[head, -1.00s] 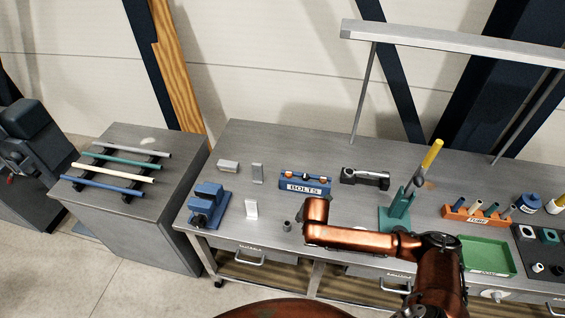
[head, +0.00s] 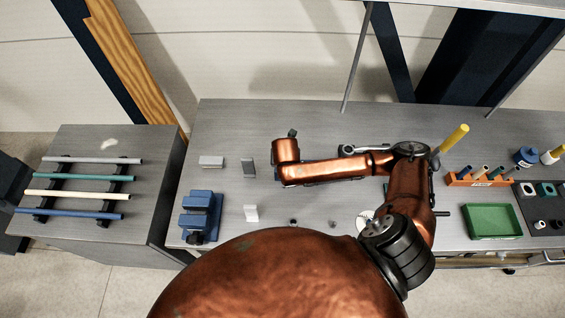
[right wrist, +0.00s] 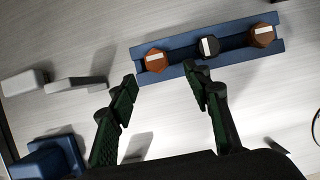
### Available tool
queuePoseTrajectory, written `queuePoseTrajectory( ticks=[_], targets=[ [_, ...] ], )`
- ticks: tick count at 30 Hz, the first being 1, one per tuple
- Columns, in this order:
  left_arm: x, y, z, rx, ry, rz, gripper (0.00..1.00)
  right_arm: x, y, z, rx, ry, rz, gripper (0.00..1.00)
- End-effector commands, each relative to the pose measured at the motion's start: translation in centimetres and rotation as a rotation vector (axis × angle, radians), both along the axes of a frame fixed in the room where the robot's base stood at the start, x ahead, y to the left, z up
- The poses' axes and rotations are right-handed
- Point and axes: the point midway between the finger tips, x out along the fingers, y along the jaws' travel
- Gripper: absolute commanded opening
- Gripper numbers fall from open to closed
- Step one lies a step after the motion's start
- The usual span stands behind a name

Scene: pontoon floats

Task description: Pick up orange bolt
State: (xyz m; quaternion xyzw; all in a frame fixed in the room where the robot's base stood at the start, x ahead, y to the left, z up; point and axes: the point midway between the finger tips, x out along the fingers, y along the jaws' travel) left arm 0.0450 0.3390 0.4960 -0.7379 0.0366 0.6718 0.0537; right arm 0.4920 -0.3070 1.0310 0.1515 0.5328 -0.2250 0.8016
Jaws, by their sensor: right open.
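The blue bolt rack (right wrist: 245,58) lies across the top of the right wrist view. It holds an orange bolt (right wrist: 155,61) at its left end, a black bolt (right wrist: 208,47) in the middle and another orange bolt (right wrist: 263,36) at its right end. Each shows a pale stripe on top. In the head view my right arm hides the gripper and most of the rack. My left gripper is not in view.
To the right are a yellow-handled tool (head: 452,138), an orange tube rack (head: 482,178) and a green tray (head: 492,222). A side cabinet at left carries several rods.

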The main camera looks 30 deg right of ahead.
Motion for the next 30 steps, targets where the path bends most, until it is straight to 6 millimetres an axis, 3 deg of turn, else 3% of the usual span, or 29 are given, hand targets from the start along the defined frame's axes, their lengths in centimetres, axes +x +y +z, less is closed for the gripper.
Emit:
queuePoseTrajectory(
  ticks=[8,15,20,30],
  targets=[
    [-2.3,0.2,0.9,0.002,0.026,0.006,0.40,2.3,-0.9,-3.7,-0.001,0.009,-0.003,0.45],
    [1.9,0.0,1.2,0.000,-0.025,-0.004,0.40,2.8,-1.2,-5.0,0.000,0.006,0.001,0.45],
    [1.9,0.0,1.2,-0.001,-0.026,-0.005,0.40,2.8,-1.2,-5.0,-0.001,0.005,0.001,0.44],
    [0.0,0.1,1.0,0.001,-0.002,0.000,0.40,2.8,-1.2,-5.0,-0.002,0.006,0.000,0.21]
  ],
)
